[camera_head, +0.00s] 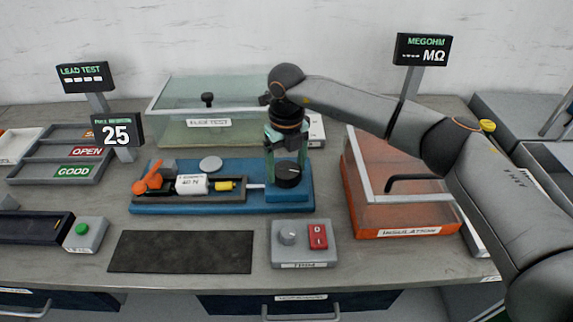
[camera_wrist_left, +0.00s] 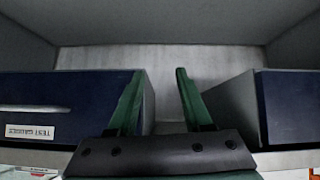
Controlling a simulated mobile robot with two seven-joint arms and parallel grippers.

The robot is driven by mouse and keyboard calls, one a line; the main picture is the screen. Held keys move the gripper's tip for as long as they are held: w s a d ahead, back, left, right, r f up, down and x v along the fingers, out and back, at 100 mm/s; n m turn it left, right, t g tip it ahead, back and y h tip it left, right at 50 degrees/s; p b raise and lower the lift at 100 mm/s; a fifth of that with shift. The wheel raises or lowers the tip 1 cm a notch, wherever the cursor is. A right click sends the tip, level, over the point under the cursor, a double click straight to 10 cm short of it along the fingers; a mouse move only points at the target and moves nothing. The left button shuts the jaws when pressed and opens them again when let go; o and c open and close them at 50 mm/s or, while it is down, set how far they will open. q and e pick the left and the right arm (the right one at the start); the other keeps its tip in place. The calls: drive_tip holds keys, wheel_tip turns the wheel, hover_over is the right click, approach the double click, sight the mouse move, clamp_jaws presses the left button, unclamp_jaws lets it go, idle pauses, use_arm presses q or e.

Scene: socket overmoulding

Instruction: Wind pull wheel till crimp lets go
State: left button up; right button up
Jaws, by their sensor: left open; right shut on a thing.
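The blue pull tester (camera_head: 222,207) stands mid-bench in the head view. Its round black wheel (camera_head: 289,178) is at the right end. My right gripper (camera_head: 288,165) points down from above and is shut on the wheel; the fingers partly hide it. A yellow crimp (camera_head: 225,186) sits beside a white block (camera_head: 192,184) marked 40 N, with a rod running toward the wheel. An orange lever (camera_head: 148,180) is at the tester's left end. The pull display (camera_head: 117,130) reads 25. My left gripper (camera_wrist_left: 158,100) is open and empty in the left wrist view, in front of drawers.
An orange insulation box (camera_head: 400,233) stands right of the tester and a clear lidded box (camera_head: 170,115) behind it. A switch box (camera_head: 302,245) and a bare dark mat (camera_head: 180,252) lie in front. Sorting trays (camera_head: 60,180) are at left.

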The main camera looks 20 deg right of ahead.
sight(286, 169)
idle(0.5)
drive_tip(key=o, duration=1.2)
drive_tip(key=shift+r, duration=0.1)
wheel_tip(286, 169, up, 12)
drive_tip(key=shift+r, duration=0.2)
